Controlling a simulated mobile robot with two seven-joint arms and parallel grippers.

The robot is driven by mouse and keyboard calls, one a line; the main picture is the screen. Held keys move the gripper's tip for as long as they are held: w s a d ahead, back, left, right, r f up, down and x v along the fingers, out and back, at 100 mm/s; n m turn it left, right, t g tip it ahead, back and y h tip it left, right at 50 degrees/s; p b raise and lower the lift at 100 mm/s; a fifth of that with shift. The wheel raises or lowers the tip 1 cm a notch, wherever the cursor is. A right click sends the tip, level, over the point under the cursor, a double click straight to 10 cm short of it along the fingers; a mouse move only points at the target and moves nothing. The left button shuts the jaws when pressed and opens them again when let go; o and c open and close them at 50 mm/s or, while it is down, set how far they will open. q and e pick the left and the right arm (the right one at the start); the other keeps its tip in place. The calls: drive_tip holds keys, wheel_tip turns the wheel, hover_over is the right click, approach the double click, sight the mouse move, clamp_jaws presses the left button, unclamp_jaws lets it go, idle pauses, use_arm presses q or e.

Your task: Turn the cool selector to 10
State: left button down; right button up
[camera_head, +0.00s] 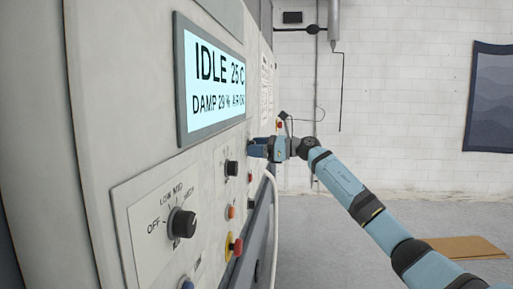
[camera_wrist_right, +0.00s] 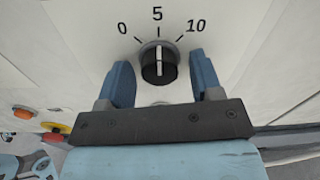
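The cool selector is a round black knob (camera_wrist_right: 158,64) with a white pointer line, on a pale panel marked 0, 5 and 10 in the right wrist view. Its line points straight up at the 5. My right gripper (camera_wrist_right: 163,85) is open, with one blue finger on each side of the knob and a visible gap on both sides. In the head view my right gripper (camera_head: 258,149) is up against the machine's front, beyond the display; I cannot make out the selector between its fingers there. My left gripper is not in view.
A display (camera_head: 212,83) reads IDLE 25 C. Nearer me is an OFF/LOW/MED/HIGH knob (camera_head: 183,222); another black knob (camera_head: 231,168) sits closer to the gripper. Below are an orange button (camera_head: 230,212) and a red button on yellow (camera_head: 235,246). Open floor lies right; cardboard (camera_head: 462,248) rests there.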

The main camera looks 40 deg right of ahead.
drive_tip(key=c, duration=0.8)
drive_tip(key=shift+m, duration=0.4)
drive_tip(key=m+p, duration=0.4)
drive_tip(key=m, duration=0.3)
drive_tip(key=o, duration=0.9)
